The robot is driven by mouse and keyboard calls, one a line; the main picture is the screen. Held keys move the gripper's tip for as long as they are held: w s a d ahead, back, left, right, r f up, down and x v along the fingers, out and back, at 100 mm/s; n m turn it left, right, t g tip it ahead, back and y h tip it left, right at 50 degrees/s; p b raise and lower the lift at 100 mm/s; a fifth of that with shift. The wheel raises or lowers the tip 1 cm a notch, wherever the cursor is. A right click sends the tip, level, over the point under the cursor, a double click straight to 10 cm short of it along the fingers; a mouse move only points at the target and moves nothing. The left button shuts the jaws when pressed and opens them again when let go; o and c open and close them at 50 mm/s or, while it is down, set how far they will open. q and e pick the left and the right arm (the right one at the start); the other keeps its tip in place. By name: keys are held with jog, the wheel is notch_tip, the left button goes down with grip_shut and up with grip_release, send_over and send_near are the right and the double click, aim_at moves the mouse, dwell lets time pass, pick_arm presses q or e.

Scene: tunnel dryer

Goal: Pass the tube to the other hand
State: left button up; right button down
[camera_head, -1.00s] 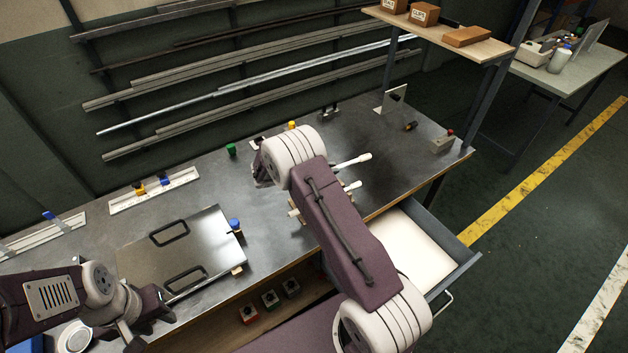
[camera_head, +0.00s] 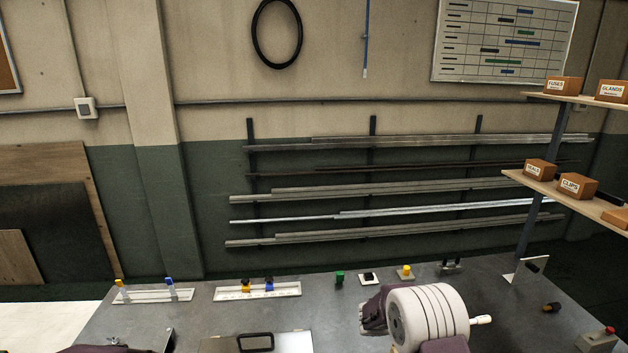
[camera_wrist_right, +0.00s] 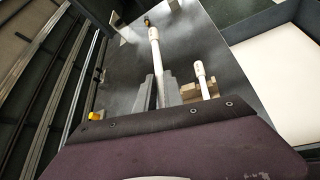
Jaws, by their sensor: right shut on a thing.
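In the right wrist view my right gripper (camera_wrist_right: 162,92) has its grey fingers closed on a thin white tube (camera_wrist_right: 155,55). The tube points away from the gripper, over the metal bench top. In the head view a white end of the tube (camera_head: 481,320) shows just right of my right wrist, which hides the fingers. A second, similar white tube (camera_wrist_right: 201,76) is at a tan block (camera_wrist_right: 210,90), to the right of the fingers and apart from them.
A shelf (camera_head: 570,193) stands at the right.

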jog(key=a, duration=0.3)
jog(key=a+f+n+t, duration=0.1)
jog(key=a, duration=0.2)
jog(key=a+n+t+y, duration=0.1)
jog(key=a, duration=0.2)
jog(key=shift+s+f, duration=0.1)
jog(key=shift+f, duration=0.3)
jog(key=s+a+f+n+t+y, duration=0.1)
jog(key=s+a+f+n+t, duration=0.15)
jog(key=a, duration=0.45)
jog(key=s+a+f, duration=0.1)
jog(key=s+f, duration=0.1)
jog(key=s, duration=0.9)
jog(key=shift+s, duration=0.15)
jog(key=shift+a, duration=0.1)
jog(key=shift+a, duration=0.1)
